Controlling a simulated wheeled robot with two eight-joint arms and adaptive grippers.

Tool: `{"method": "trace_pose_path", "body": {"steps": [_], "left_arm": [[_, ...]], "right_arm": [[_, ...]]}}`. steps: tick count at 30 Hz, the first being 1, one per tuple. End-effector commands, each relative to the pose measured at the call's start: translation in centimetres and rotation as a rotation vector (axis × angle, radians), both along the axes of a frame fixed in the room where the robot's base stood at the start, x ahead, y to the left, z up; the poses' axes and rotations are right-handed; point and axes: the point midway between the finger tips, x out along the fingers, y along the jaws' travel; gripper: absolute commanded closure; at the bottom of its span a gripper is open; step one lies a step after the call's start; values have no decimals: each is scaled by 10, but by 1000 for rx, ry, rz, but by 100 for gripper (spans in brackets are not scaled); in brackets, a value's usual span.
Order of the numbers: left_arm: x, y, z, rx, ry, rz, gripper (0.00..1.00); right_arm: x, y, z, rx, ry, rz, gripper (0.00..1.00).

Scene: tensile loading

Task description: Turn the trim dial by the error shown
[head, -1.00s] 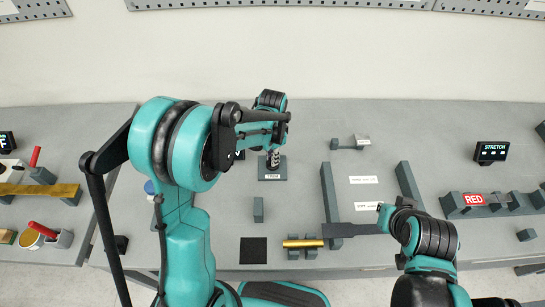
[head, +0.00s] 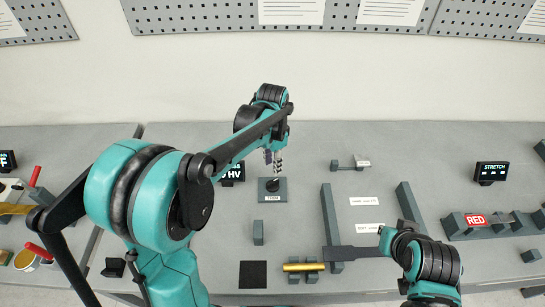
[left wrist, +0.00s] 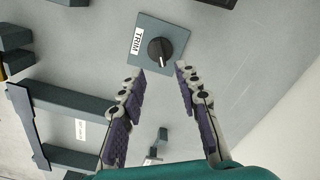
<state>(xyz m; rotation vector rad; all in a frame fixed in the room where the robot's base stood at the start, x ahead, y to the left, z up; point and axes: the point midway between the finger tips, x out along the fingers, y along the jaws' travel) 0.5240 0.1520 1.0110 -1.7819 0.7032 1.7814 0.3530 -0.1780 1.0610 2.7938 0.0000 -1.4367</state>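The trim dial (head: 272,185) is a round black knob on a grey plate (head: 280,197) labelled TRIM. In the left wrist view the dial (left wrist: 160,50) shows a white pointer line, and the plate (left wrist: 172,27) lies flat. My left gripper (head: 274,160) hangs above the dial, apart from it. In the left wrist view its fingers (left wrist: 162,71) are open and empty, with the dial beyond the gap between their tips. A small display (head: 232,172) behind the arm shows HV; the rest of its text is partly hidden. My right gripper's fingers do not show; only my right arm does.
A STRETCH display (head: 491,172) and a RED-labelled rack (head: 470,231) stand at right. Two grey rails (head: 331,225) stand right of the dial, with a dark flat bar (head: 350,253) near their front. A small block (head: 258,232) stands in front of the dial.

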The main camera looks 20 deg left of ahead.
Motion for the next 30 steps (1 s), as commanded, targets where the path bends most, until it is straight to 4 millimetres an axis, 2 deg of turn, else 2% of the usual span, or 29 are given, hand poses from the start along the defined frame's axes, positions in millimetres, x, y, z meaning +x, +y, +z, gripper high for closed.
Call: {"method": "trace_pose_path", "body": {"steps": [3, 7, 24, 27, 30], "left_arm": [[0, 0, 18, 0, 0, 0, 67], [0, 0, 29, 0, 0, 0, 67], [-1, 0, 31, 0, -1, 2, 67], [-8, 2, 36, -1, -22, 28, 67], [-25, 5, 45, -7, -76, 92, 67]], "right_arm": [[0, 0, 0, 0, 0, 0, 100], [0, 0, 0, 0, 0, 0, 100], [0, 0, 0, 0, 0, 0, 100], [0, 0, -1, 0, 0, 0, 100], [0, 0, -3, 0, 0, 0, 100]]}}
